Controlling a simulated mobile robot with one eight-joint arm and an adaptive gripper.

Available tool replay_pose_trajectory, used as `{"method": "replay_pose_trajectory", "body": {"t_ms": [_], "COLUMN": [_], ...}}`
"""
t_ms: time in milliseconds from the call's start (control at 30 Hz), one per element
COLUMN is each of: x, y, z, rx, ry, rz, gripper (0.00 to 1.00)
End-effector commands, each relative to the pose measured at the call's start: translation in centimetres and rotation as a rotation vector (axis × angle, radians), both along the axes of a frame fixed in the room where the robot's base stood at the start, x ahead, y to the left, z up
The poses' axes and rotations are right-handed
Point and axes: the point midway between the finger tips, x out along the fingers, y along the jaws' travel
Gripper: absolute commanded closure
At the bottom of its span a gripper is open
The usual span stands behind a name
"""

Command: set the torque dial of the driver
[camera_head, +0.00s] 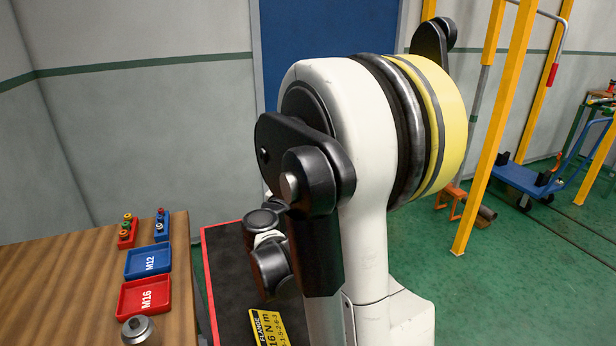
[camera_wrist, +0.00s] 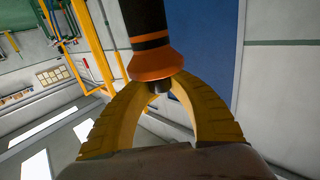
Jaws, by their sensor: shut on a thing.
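In the wrist view, the yellow ribbed fingers of my gripper (camera_wrist: 156,92) close in on the dark lower end of a black tool with orange bands, which looks like the driver (camera_wrist: 150,42). A wide orange collar (camera_wrist: 155,64) sits just beyond the fingertips. The tool's other end runs out of the top of the picture. I cannot make out any dial marks or numbers. In the head view, my arm fills the middle, and neither my gripper nor the driver shows. A yellow sign (camera_head: 270,328) there reads "FLANGE" and "16 N m", partly cut off.
A wooden table (camera_head: 60,270) at the left bears a blue M12 tray (camera_head: 134,271), a red M16 tray (camera_head: 127,308), small racks of coloured pieces (camera_head: 127,232), and a metal cylinder (camera_head: 138,331). Yellow posts (camera_head: 490,130) and a blue trolley (camera_head: 525,178) stand at the right.

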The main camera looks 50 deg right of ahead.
Motion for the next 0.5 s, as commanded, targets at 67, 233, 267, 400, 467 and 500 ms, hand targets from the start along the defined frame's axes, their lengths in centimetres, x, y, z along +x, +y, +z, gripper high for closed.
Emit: {"method": "replay_pose_trajectory", "body": {"t_ms": [67, 233, 267, 400, 467, 500], "x": [0.31, 0.26, 0.28, 0.25, 0.23, 0.20], "y": [0.10, 0.03, 0.01, -0.04, -0.05, -0.07], "z": [-0.06, -0.05, -0.04, -0.02, -0.01, 0.01], "rx": [0.000, 0.001, 0.001, 0.002, 0.002, 0.002], "ry": [0.000, -0.001, -0.001, -0.001, -0.001, -0.001], "rz": [-0.067, -0.231, -0.260, -0.394, -0.451, -0.490], "gripper": [1.00, 1.00, 1.00, 1.00, 1.00, 1.00]}}
